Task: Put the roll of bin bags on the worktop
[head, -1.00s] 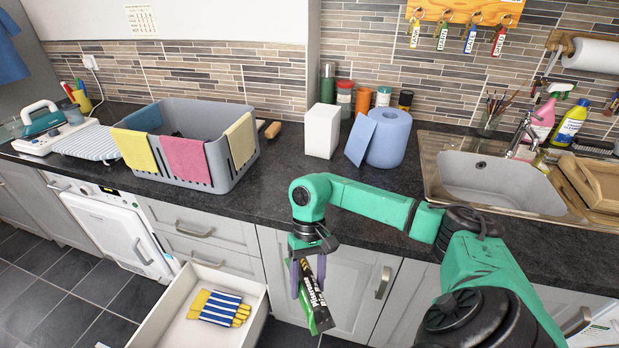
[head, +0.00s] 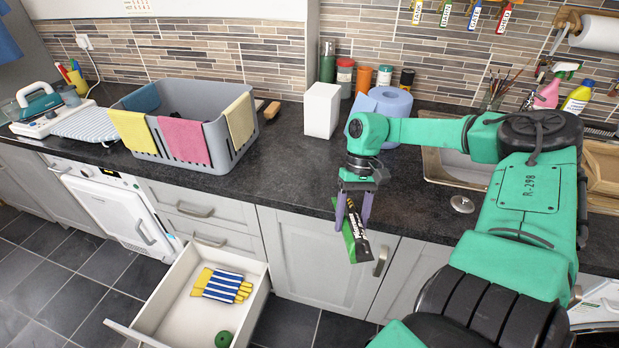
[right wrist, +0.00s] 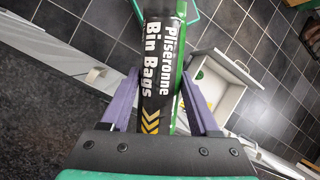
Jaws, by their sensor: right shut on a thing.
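The roll of bin bags (head: 352,232) is black and green with white lettering. My right gripper (head: 353,217) is shut on it and holds it, tilted, in front of the worktop's front edge, above the floor. In the right wrist view the roll (right wrist: 160,70) lies between the two purple fingers (right wrist: 158,97), with its "Bin Bags" print facing the camera. The dark worktop (head: 285,185) runs along the wall, with a bare stretch behind and left of the gripper. My left gripper is not in view.
An open drawer (head: 165,295) with striped gloves (head: 222,285) and a green round thing (head: 223,339) stands out at lower left. On the worktop are a grey basket (head: 226,165), a white box (head: 321,110), a blue paper roll (head: 390,102) and a sink (head: 450,170).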

